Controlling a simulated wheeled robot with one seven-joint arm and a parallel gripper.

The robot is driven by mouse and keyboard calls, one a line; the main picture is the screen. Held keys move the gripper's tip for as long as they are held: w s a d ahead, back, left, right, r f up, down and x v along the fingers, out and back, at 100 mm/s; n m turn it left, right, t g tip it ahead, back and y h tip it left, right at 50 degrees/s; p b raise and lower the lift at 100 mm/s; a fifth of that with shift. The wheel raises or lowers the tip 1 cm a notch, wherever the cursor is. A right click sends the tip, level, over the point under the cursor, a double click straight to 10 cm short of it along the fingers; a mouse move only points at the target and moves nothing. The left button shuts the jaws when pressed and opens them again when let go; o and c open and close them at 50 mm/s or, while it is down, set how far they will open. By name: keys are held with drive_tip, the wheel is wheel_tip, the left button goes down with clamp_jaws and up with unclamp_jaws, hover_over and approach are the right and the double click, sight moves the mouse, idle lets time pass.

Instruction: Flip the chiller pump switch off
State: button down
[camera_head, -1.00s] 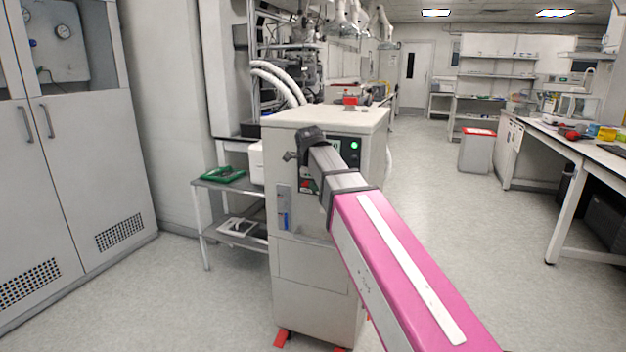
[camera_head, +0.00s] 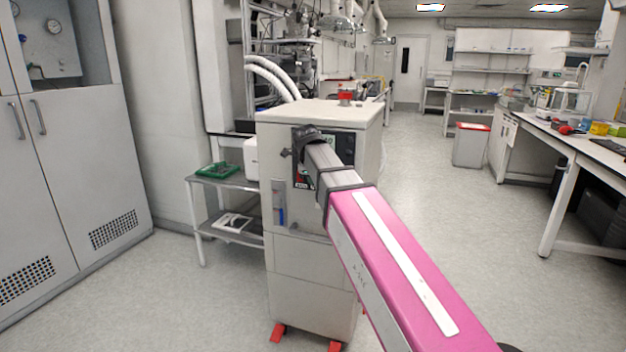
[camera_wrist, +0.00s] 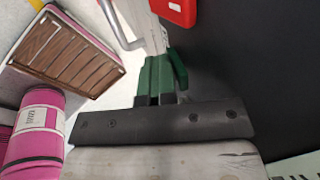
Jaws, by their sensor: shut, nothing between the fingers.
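The chiller (camera_head: 312,262) is a beige floor-standing cabinet with a dark control panel high on its front. My arm covers much of the panel, and I cannot make out the pump switch. My gripper (camera_wrist: 160,62) shows in the wrist view as green fingers close together, shut and empty, beside a black surface (camera_wrist: 250,60). A red part (camera_wrist: 176,9) lies beyond the fingertips; I cannot tell whether they touch it. In the head view the gripper is hidden near the panel.
A small metal table (camera_head: 240,237) with a green item (camera_head: 217,170) stands left of the chiller. Tall grey cabinets (camera_head: 75,170) are at far left. A bench (camera_head: 578,152) and a red-topped bin (camera_head: 470,147) are at right. The floor right of the chiller is clear.

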drive_tip(key=shift+w+r, duration=0.1)
drive_tip(key=shift+r, duration=0.05)
drive_tip(key=shift+r, duration=0.7)
